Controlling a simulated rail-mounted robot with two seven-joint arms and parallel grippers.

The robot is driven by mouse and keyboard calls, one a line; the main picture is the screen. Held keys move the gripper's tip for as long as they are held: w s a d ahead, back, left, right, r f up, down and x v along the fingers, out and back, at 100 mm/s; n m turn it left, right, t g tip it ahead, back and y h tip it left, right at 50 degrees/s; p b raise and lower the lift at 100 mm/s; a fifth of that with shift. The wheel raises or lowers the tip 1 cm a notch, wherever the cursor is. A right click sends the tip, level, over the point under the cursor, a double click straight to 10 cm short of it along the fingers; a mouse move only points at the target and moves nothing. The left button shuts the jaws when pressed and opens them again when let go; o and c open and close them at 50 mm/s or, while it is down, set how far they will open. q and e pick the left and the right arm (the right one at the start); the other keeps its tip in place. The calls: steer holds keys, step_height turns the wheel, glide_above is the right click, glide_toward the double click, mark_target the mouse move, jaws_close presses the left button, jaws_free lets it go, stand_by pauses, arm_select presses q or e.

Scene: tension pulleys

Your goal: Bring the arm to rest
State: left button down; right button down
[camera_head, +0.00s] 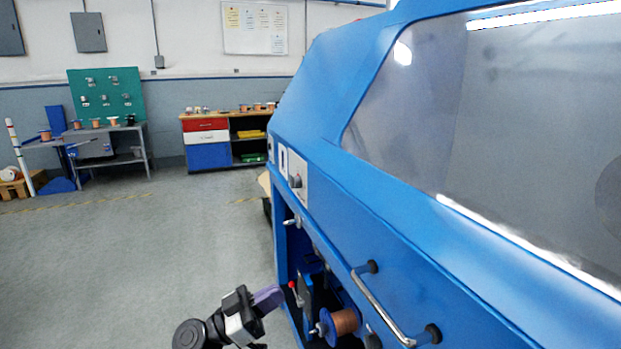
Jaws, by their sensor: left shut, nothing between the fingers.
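My left gripper (267,298) is at the bottom of the head view, left of the centre. Its purple-grey fingers are shut with nothing between them, and they point right toward the open lower bay of a blue machine (345,205). A spool of copper wire (345,321) with a blue flange sits in that bay, to the right of and a little below the fingertips. A small lever with a red tip (293,287) is close to the right of the fingertips; I cannot tell whether they touch. My right gripper is not in view.
The machine fills the right side, with a metal handle (382,308) jutting from its front. A workbench with a green pegboard (106,93) and a drawer cabinet (207,143) stand at the far wall. The grey floor (130,245) on the left is clear.

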arm_select(q)
steer(key=x, duration=1)
steer(key=shift+a+r, duration=0.15)
steer(key=shift+r, duration=0.25)
steer(key=shift+s+a, duration=0.1)
